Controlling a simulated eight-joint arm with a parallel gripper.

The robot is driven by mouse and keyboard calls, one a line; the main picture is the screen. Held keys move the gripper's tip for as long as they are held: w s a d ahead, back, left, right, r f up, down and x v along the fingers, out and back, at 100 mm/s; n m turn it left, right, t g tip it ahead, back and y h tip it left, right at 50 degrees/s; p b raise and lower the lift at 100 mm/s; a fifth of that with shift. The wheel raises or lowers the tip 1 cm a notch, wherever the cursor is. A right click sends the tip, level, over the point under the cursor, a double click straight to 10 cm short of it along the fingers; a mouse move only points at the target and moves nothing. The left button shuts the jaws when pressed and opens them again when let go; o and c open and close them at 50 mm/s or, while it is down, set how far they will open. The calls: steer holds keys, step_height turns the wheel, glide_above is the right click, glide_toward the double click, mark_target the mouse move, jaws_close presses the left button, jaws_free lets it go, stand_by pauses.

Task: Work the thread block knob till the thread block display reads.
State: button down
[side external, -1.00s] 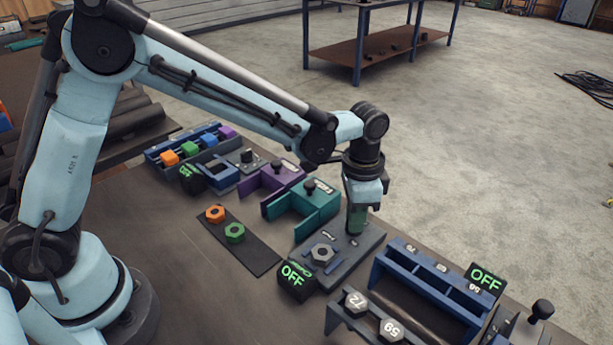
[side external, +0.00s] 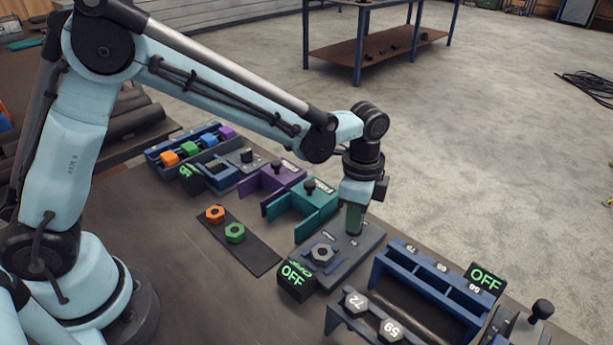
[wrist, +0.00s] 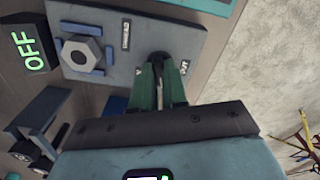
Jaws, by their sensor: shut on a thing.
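The thread block (side external: 352,252) is a grey plate on the bench with a hex nut (side external: 322,254) between small blue blocks. Its black display (side external: 292,276) at the near left corner reads OFF in green; it also shows in the wrist view (wrist: 33,48). My gripper (side external: 354,230) points down at the plate's far end, its green fingers shut on the dark knob (wrist: 159,56). The fingers hide most of the knob; only its dark top edge shows in the wrist view.
A teal bracket fixture (side external: 308,212) and a purple one (side external: 270,185) stand to the left. A blue rack (side external: 425,290) with another OFF display (side external: 486,279) stands to the right. Orange and green nuts sit on a dark strip (side external: 255,252).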

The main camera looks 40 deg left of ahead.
steer(key=c, duration=1.2)
jaws_free()
steer(key=shift+o, duration=0.2)
steer(key=shift+r, duration=0.1)
step_height(320, 180, up, 12)
steer(key=s+a+f+n+t, duration=0.1)
steer(key=s+a+n+t, duration=0.6)
steer(key=s+a+n, duration=0.5)
steer(key=a+n, duration=0.1)
steer(key=a, duration=0.3)
steer(key=shift+s+f+n, duration=0.3)
